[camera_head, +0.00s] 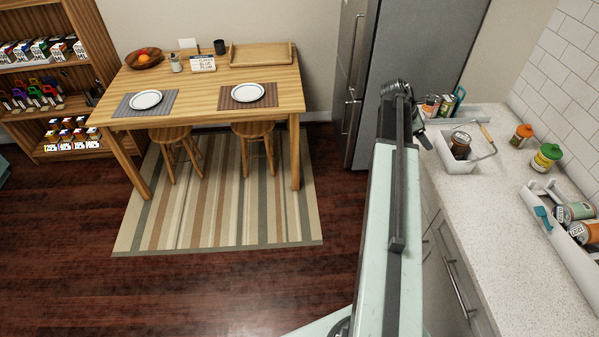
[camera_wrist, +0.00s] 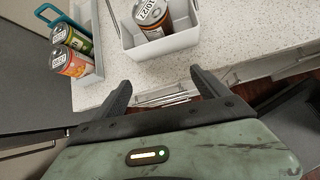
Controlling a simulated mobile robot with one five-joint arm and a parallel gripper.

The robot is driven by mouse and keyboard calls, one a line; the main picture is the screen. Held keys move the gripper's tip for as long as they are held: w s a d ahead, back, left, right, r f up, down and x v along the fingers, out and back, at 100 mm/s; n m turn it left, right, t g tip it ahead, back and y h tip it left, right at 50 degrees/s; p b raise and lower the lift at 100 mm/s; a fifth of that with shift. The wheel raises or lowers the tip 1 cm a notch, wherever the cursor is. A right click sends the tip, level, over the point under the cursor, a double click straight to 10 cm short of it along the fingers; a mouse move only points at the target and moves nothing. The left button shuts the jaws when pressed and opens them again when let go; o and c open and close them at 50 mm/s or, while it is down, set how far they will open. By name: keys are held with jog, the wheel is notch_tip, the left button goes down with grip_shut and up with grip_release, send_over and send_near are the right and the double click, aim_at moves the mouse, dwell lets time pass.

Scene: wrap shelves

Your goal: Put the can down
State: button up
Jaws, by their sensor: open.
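The can also shows in the wrist view (camera_wrist: 153,16), inside the caddy (camera_wrist: 165,46). My gripper (camera_wrist: 160,86) is open, with nothing between its fingers. It is apart from the can, in front of the caddy at the counter's front edge. In the head view my arm partly hides the gripper.
A second tray (camera_wrist: 94,72) with a teal handle holds a green-labelled can (camera_wrist: 72,36) and an orange-labelled can (camera_wrist: 70,62), left of the caddy. Orange-lidded (camera_head: 522,135) and green-lidded (camera_head: 546,156) jars stand behind it. Another white tray (camera_head: 570,250) holds cans nearer me; counter between is clear.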

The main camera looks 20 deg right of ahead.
jog(key=w+a+f+m+t+y, duration=0.1)
jog(key=w+a+m, duration=0.1)
jog(key=a, duration=0.8)
jog(key=w+a+f+m+y, duration=0.2)
jog(key=a+m, duration=0.1)
jog(key=a, duration=0.7)
jog(key=w+a+f+m+t+y, duration=0.1)
jog(key=w+a+m, duration=0.15)
jog(key=a, duration=0.75)
jog(key=s+a+m+y, duration=0.2)
jog(key=a, duration=1)
jog(key=s+a+f+m+y, duration=0.1)
jog(key=s+a+m, duration=0.1)
jog(key=a, duration=1.1)
jog(key=shift+s+a+f+m+y, duration=0.2)
jog(key=shift+f+m+y, duration=0.15)
jog(key=shift+m, duration=0.5)
jog(key=shift+d+f, duration=0.1)
